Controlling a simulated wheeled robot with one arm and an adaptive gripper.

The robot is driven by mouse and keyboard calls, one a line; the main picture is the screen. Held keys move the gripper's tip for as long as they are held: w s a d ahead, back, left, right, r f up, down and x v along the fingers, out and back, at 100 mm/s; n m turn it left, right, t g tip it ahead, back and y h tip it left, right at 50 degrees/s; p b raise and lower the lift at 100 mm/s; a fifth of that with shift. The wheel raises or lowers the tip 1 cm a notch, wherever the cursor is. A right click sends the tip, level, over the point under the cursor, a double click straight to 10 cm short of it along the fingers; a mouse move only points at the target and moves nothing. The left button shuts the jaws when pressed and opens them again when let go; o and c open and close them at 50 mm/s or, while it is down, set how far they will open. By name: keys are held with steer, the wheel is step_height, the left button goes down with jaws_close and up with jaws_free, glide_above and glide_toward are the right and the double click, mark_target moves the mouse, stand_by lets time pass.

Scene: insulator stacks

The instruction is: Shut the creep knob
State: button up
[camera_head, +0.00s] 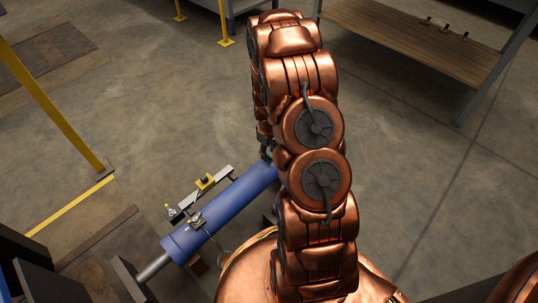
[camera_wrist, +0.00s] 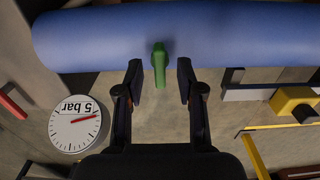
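A green handle (camera_wrist: 159,64) sticks out from the blue cylinder (camera_wrist: 100,38) in the wrist view; no readable label marks it as the creep knob. My gripper (camera_wrist: 158,75) is open, with its two dark fingers on either side of the handle and visible gaps on both sides. In the head view the blue cylinder (camera_head: 222,208) lies slanted at lower centre. There my arm hides most of the gripper (camera_head: 266,142) at the cylinder's far end, and only a speck of green shows.
A round 5 bar gauge (camera_wrist: 75,124) with a red needle is at left in the wrist view. A rail with a yellow block (camera_head: 205,182) and small brass fittings (camera_head: 195,220) runs beside the cylinder. A yellow post (camera_head: 55,110) stands left; a wooden bench (camera_head: 420,40) is upper right.

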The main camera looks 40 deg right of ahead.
steer(key=shift+f, duration=0.5)
jaws_close()
